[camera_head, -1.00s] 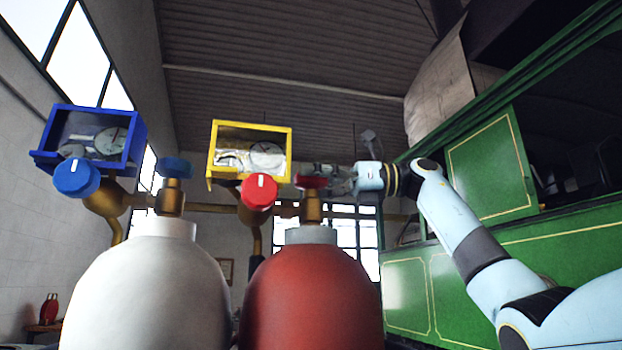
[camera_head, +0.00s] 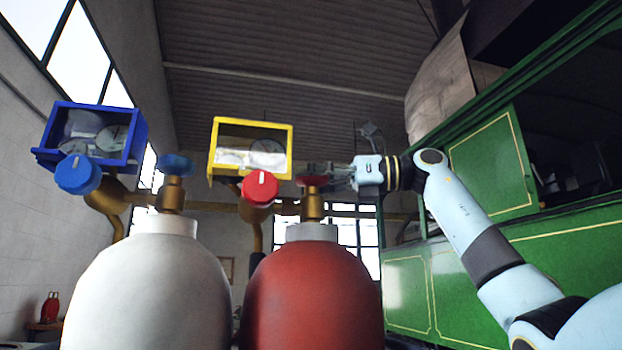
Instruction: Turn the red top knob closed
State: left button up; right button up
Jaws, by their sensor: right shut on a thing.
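The red top knob (camera_head: 312,181) sits on the brass valve (camera_head: 313,207) above the red cylinder (camera_head: 312,290). My right gripper (camera_head: 322,172) reaches in from the right and is shut on the red top knob, its fingers at the knob's level. The fingers partly overlap the knob's far side, so their exact contact is hard to see. A second red knob (camera_head: 260,188) with a white mark faces forward below the yellow gauge box (camera_head: 251,149). My left gripper is not in view.
A white cylinder (camera_head: 147,290) stands at left, with a blue top knob (camera_head: 175,166), a blue front knob (camera_head: 78,174) and a blue gauge box (camera_head: 92,136). The green tram (camera_head: 490,165) stands at right behind my right arm.

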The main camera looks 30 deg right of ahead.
jog(key=shift+m+t+h, duration=0.8)
jog(key=shift+t, duration=0.2)
jog(key=m+t+h+p, duration=0.1)
jog(key=m+t+h, duration=0.1)
jog(key=h, duration=0.1)
jog(key=shift+a+r+m, duration=0.1)
jog(key=shift+m, duration=0.2)
jog(key=m+t+h+p, duration=0.2)
jog(key=m+h, duration=0.1)
jog(key=h, duration=0.1)
jog(key=shift+h, duration=0.3)
jog(key=shift+m+t+h+p, duration=0.3)
jog(key=shift+m+t+h, duration=0.3)
jog(key=shift+h, duration=0.4)
jog(key=shift+m+h, duration=0.3)
jog(key=o, duration=1.2)
jog(key=shift+d, duration=0.2)
jog(key=shift+s, duration=0.1)
